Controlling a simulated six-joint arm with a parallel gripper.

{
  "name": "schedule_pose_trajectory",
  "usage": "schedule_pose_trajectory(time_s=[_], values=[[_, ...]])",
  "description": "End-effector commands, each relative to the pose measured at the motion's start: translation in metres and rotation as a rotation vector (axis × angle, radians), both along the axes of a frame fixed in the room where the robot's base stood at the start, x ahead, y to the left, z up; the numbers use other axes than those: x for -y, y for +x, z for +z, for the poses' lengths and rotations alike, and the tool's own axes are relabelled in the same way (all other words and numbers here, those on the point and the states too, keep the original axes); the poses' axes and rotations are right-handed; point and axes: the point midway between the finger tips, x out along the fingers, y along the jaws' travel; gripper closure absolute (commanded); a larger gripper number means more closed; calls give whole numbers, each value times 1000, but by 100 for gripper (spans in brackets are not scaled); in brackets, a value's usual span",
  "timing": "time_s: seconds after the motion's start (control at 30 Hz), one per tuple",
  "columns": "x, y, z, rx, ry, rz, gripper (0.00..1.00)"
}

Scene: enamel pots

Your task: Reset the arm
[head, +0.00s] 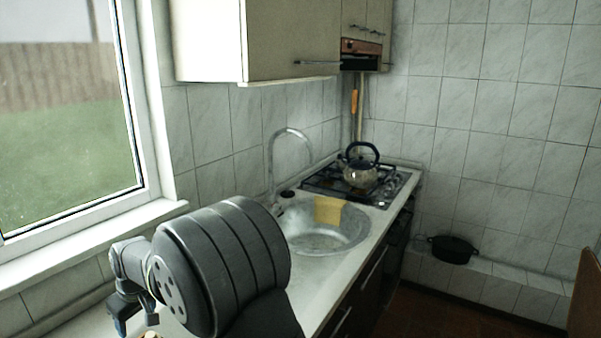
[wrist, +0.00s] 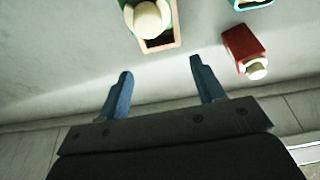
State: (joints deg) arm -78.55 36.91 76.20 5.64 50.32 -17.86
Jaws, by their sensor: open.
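My gripper (head: 132,312) is at the lower left in the head view, above the near end of the counter below the window. In the wrist view my gripper (wrist: 158,85) shows two blue fingers spread apart with nothing between them. Beyond the fingertips lies an open-topped item (wrist: 163,41) with a tan rim and a pale round piece in or over it. A red item (wrist: 243,45) with a cream round end lies to the right of the fingers, apart from them. A teal-edged item (wrist: 250,3) is cut off at the top edge.
A metal sink (head: 325,240) with a yellow cloth (head: 328,210) over its rim is in the counter. A tall faucet (head: 270,155) stands behind it. A kettle (head: 360,175) stands on the stove (head: 395,190). A dark pot (head: 453,249) sits on a tiled ledge. Cabinets (head: 290,40) hang above.

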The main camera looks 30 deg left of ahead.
Motion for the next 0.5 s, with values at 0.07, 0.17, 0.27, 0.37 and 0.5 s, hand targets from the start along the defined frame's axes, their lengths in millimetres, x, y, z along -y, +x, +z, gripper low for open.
schedule_pose_trajectory(time_s=[0.07, 0.17, 0.27, 0.37, 0.5], values=[[1, -1, -15, -2, -5, 7, 38], [0, -2, -27, -1, -3, 7, 38], [0, -2, -35, -1, -1, 8, 38], [0, -2, -39, -1, -2, 8, 38], [0, -2, -40, 0, -1, 9, 38]])
